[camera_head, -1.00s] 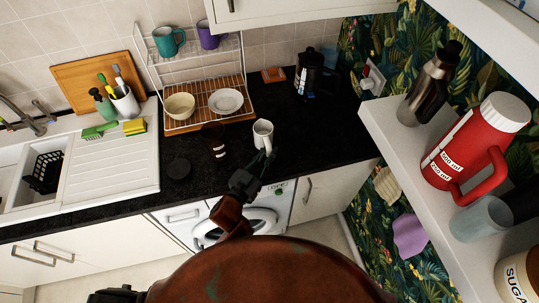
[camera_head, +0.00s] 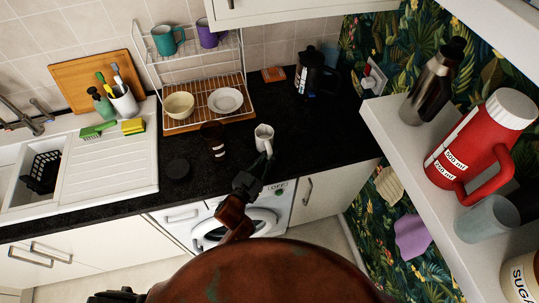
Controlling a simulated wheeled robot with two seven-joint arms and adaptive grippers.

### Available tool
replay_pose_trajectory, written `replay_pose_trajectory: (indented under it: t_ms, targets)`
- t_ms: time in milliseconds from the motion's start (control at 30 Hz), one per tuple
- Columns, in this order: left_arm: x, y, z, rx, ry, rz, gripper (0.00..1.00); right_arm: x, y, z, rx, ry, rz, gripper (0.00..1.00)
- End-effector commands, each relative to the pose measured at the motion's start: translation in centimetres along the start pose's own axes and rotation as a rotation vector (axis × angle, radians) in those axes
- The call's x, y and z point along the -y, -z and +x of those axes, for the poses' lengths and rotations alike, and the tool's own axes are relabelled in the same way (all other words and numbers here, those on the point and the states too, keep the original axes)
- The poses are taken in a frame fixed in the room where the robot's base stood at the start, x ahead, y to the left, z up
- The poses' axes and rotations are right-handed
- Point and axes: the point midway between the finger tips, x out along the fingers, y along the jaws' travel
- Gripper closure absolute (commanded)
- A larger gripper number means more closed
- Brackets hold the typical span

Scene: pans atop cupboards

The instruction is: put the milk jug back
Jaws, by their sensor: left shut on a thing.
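The milk jug (camera_head: 264,137) is a small white jug, seen upright at the front part of the black worktop, right of the dish rack. My left gripper (camera_head: 267,153) reaches up from below and is shut on the near side of the jug. The fingers are small and dark here, so the exact grip is hard to see. Whether the jug's base touches the worktop or hangs just above it I cannot tell. My right gripper is not in view.
The dish rack (camera_head: 205,124) holds a bowl and plate. A black kettle (camera_head: 314,72) stands behind. Worktop right of the jug is clear. A shelf (camera_head: 398,120) with a red flask (camera_head: 480,140) juts in at right.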

Motion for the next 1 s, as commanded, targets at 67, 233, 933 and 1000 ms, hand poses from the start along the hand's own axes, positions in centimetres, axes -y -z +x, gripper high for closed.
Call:
replay_pose_trajectory:
  t_ms: [67, 233, 933, 1000]
  targets:
    - [0.0, -0.2, 0.0, 0.001, 0.000, 0.000, 0.87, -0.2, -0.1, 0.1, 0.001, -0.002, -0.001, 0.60]
    - [0.0, -0.1, 0.0, 0.001, 0.000, -0.001, 0.75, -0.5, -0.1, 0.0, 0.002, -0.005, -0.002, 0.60]
    - [0.0, 0.0, -5.6, 0.004, 0.001, -0.002, 0.72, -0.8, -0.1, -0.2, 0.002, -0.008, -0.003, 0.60]
    - [0.0, 0.0, -7.1, 0.004, 0.001, -0.002, 0.72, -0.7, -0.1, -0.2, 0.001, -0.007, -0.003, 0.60]
